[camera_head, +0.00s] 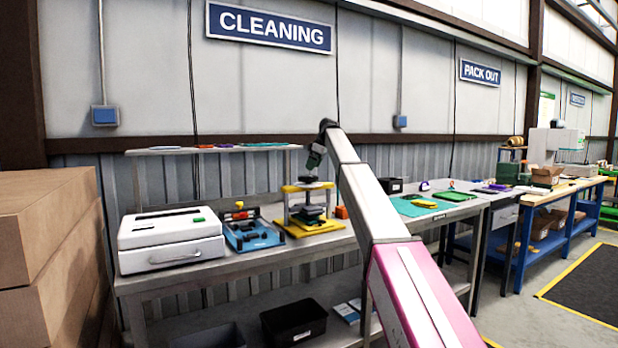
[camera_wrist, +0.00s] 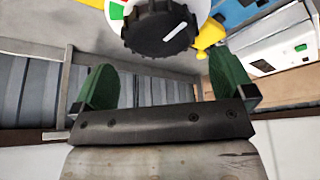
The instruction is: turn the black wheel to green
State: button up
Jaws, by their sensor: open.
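The black wheel (camera_wrist: 150,37) has a ribbed rim and a white line on its face. It sits on a white dial; a green patch (camera_wrist: 117,11) with some red shows at the upper left, and the white line points to the upper right, away from it. The frame's top cuts off part of the dial. In the head view the wheel (camera_head: 308,179) tops a yellow press-like stand (camera_head: 311,225) on the bench. My gripper (camera_wrist: 167,77) is open and empty, its green fingers apart below the wheel in the wrist picture. In the head view my gripper (camera_head: 314,158) is just above the wheel.
Left of the stand are a blue fixture (camera_head: 250,232) and a white case (camera_head: 170,239). A small orange block (camera_head: 341,212) is close on its right. A shelf (camera_head: 215,149) runs behind. Cardboard cartons (camera_head: 45,250) stand at far left. A green mat (camera_head: 415,206) lies to the right.

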aim_at(308, 179)
jog(key=x, duration=0.5)
jog(key=shift+a+f, duration=0.1)
jog(key=shift+f, duration=0.25)
jog(key=shift+c, duration=0.3)
jog(key=c, duration=0.6)
jog(key=shift+o, duration=0.2)
jog(key=shift+m, duration=0.3)
